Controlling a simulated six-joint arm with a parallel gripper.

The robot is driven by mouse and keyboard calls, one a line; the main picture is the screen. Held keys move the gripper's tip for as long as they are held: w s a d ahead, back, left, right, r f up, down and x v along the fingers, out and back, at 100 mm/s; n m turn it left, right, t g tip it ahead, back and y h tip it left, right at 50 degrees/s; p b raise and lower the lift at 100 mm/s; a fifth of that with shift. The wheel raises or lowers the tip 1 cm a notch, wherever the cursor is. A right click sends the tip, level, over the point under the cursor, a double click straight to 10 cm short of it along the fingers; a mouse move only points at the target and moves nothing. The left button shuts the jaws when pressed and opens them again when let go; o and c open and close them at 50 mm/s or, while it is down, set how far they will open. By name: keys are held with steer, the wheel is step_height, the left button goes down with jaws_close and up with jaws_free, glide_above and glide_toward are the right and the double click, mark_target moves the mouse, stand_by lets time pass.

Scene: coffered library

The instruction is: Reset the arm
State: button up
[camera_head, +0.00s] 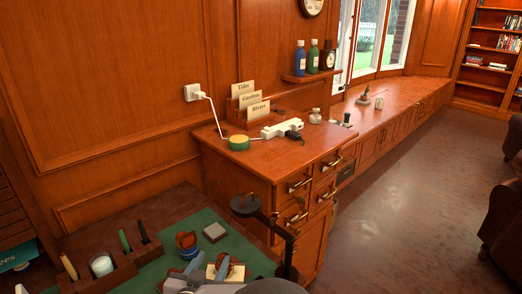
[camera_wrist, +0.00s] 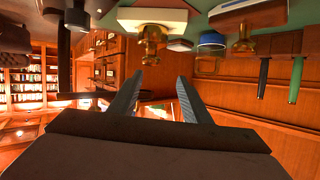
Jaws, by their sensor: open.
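My gripper (camera_wrist: 160,76) is open in the wrist view, its two dark fingers spread with nothing held between them. In the head view my gripper (camera_head: 208,260) shows at the bottom, over the near part of the desk's green mat (camera_head: 262,262). The wrist view looks upside down. A brass-handled stamp-like piece (camera_wrist: 151,36) with a pale base shows just beyond the fingertips there; I cannot tell the gap.
A dark wooden rack (camera_head: 118,262) with pens stands at the desk's left. A grey block (camera_head: 214,232) and a round-topped handled piece (camera_head: 186,240) lie on the mat. A black post with a disc top (camera_head: 245,205) rises at right. The cabinet (camera_head: 250,163) stands behind.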

steer(key=w+y, duration=0.1)
steer(key=w+d+r+g+y, duration=0.1)
steer(key=shift+w+r+n, duration=0.2)
steer(key=shift+w+n, duration=0.15)
steer(key=shift+n, duration=0.05)
steer(key=shift+w+d+n+g+y+p, duration=0.25)
steer(key=shift+d+g+y, duration=0.15)
steer(key=shift+d+y, duration=0.1)
steer(key=shift+w+d+n+g+y+p, duration=0.1)
steer(key=shift+d+n+g+y+p, duration=0.15)
steer(key=shift+d+g+y, duration=0.2)
steer(key=s+d+f+g+h+b, duration=0.1)
steer(key=s+d+f+g, duration=0.25)
steer(key=s+d, duration=0.45)
steer(key=s+d+f+g+h+b, duration=0.1)
steer(key=s+d+f+g, duration=0.25)
steer(key=s+d, duration=0.45)
steer(key=s+d+f+g+h, duration=0.1)
steer(key=s+d+f+g, duration=0.25)
steer(key=s+d, duration=0.45)
step_height(320, 180, up, 16)
steer(key=w+d+p, duration=0.1)
steer(key=d+p, duration=0.1)
steer(key=p, duration=1.2)
steer(key=shift+w+f+g+p, duration=0.2)
steer(key=shift+w+g+p, duration=0.1)
steer(key=shift+g+p, duration=0.1)
